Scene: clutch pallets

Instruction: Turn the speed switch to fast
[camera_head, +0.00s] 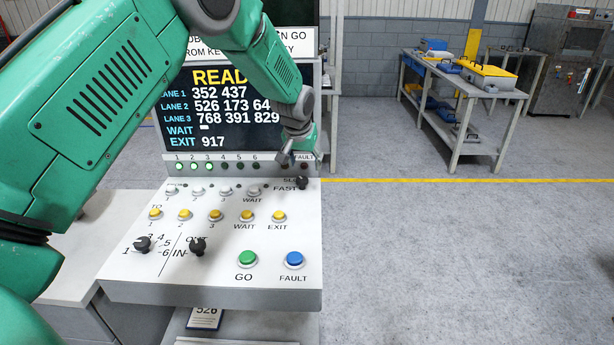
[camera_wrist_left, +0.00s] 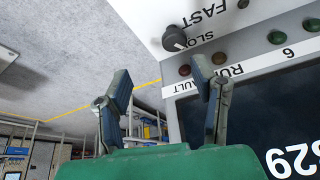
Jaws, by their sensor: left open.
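The speed switch (camera_head: 303,183) is a small black knob at the upper right corner of the white control panel (camera_head: 200,285), beside the labels SLOW and FAST. It also shows in the left wrist view (camera_wrist_left: 173,39), upright on the panel beyond the fingertips. A pale mark on it appears to face the SLOW label, but it is too small to be sure. My left gripper (camera_head: 300,157) is open and empty, just above and behind the switch and apart from it. In the left wrist view its fingers (camera_wrist_left: 162,82) are spread wide. My right gripper is out of view.
A screen (camera_head: 225,148) stands upright behind the panel, close to my left gripper. Yellow buttons (camera_head: 215,215), a green button (camera_head: 247,259), a blue button (camera_head: 294,260) and two other black knobs (camera_head: 197,245) sit on the panel. Open floor lies to the right.

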